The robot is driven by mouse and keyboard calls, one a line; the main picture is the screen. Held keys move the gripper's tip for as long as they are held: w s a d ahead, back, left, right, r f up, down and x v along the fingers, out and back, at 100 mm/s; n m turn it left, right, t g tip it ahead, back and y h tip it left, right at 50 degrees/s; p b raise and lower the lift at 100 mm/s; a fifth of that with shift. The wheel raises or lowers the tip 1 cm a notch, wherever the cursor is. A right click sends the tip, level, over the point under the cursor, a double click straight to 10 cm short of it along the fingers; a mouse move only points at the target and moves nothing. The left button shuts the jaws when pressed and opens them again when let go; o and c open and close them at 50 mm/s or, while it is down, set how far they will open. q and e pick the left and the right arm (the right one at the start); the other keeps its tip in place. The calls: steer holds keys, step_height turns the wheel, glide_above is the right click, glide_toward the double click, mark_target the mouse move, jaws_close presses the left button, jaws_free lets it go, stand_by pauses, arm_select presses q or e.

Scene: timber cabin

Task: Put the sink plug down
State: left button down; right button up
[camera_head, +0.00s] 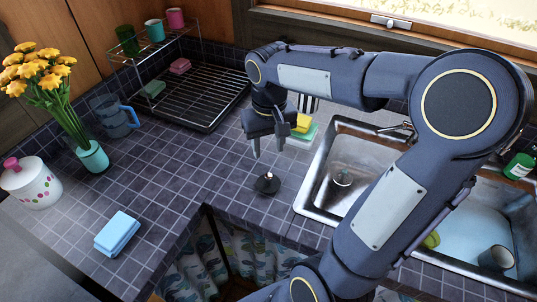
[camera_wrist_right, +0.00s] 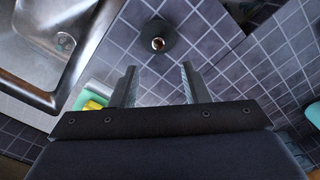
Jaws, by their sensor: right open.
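The sink plug (camera_head: 267,183), dark with a small metal knob on top, sits on the tiled counter left of the sink. It also shows in the right wrist view (camera_wrist_right: 157,38), past the fingertips and between their lines. My right gripper (camera_head: 268,148) is open and empty, above the plug and apart from it; its two fingers also show in the right wrist view (camera_wrist_right: 158,78). The metal sink (camera_head: 310,196) has a drain (camera_head: 342,178) in its left basin; the drain shows in the right wrist view too (camera_wrist_right: 65,42). My left gripper is not in view.
Sponges (camera_head: 302,133) lie behind my right gripper. A dish rack (camera_head: 205,120) stands at the back. A folded blue cloth (camera_head: 117,234), flower vase (camera_head: 92,157), blue jug (camera_head: 115,118) and white pot (camera_head: 32,184) stand left. A cup (camera_head: 496,259) is in the right basin.

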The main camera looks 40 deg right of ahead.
steer(key=s+a+n+t+y, duration=0.1)
steer(key=s+a+t+y, duration=0.2)
steer(key=s+a, duration=0.7)
steer(key=s+t, duration=0.2)
steer(key=s, duration=0.1)
steer(key=shift+f+n+y, duration=0.3)
steer(key=shift+n, duration=0.1)
